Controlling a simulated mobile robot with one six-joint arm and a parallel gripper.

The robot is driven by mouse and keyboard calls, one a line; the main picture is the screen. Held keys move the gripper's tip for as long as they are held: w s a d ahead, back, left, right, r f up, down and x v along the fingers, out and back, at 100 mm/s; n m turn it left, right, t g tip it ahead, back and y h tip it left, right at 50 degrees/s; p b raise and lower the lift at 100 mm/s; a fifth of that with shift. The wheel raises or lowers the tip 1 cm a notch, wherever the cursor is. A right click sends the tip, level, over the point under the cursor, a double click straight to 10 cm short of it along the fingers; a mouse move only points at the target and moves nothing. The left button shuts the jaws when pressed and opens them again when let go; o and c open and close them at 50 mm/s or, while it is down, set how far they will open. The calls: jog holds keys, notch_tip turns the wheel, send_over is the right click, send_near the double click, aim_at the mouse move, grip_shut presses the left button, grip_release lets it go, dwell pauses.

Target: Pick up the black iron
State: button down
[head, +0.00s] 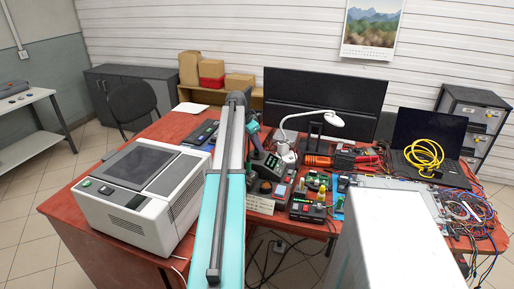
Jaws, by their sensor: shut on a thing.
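My arm reaches forward over the red table (95,226), and my gripper (268,166) is low over the table's cluttered middle, left of the white lamp. It is small in the head view and partly lost among dark parts. It is shut on a dark thing that looks like the black iron. The iron's outline is too small and dark to make out, and I cannot tell whether it touches the table.
A white boxy machine (143,180) stands left. A black monitor (325,100), a white lamp (315,116) and a laptop (428,132) with a yellow cable coil (424,154) stand behind and right. Small devices (309,207) and loose wires crowd the front and right.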

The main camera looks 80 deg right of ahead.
notch_tip(320, 180, up, 9)
jog(key=shift+r+b, duration=0.1)
jog(key=shift+b, duration=0.75)
jog(key=shift+r, duration=0.1)
